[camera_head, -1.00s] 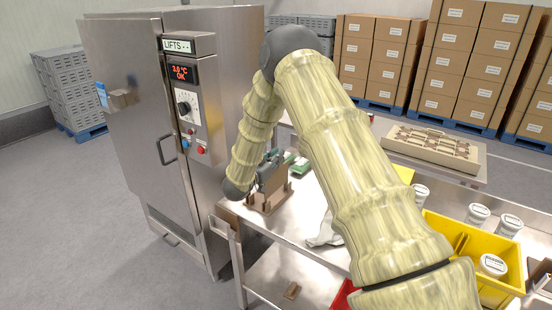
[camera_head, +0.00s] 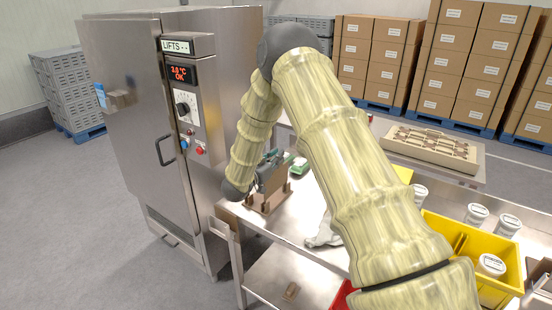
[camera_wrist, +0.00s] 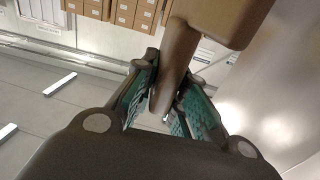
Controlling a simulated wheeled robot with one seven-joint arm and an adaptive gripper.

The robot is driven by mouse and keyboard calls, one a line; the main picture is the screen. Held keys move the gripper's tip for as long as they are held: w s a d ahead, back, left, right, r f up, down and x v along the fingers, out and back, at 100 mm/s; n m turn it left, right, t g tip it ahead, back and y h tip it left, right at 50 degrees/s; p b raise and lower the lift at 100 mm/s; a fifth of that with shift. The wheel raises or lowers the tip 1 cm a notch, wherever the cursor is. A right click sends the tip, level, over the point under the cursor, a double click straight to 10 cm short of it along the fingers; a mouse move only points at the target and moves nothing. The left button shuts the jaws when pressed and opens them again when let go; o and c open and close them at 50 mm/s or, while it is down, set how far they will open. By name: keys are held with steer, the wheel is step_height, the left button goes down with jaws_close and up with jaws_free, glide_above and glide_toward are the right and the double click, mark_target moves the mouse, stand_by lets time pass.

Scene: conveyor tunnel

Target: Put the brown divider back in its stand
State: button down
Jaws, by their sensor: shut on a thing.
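My gripper (camera_head: 270,174) is over the near left corner of the steel table. In the wrist view my gripper (camera_wrist: 166,98) has its green-padded fingers shut on a narrow brown stem of the brown divider (camera_wrist: 174,65). The divider's wider part (camera_wrist: 215,15) fills the top of that view. In the head view the divider (camera_head: 266,200) is a small upright brown panel below the fingers. The brown stand (camera_head: 254,209), with short posts, is at the panel's foot. I cannot tell how deep the divider sits between the posts.
A steel cabinet (camera_head: 205,215) stands close left of the table. A grey-white cloth (camera_head: 323,234) lies on the table (camera_head: 300,205), right of the stand. A yellow bin (camera_head: 445,230) with white jars is farther right. A green item (camera_head: 299,166) lies behind my gripper.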

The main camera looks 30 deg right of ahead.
mark_target(276, 171)
steer(key=shift+f+b, duration=1.5)
steer(key=shift+f, duration=1.15)
steer(key=c, duration=1.4)
jaws_free()
steer(key=shift+o, duration=0.2)
steer(key=v, duration=1.2)
steer(key=shift+w, duration=0.1)
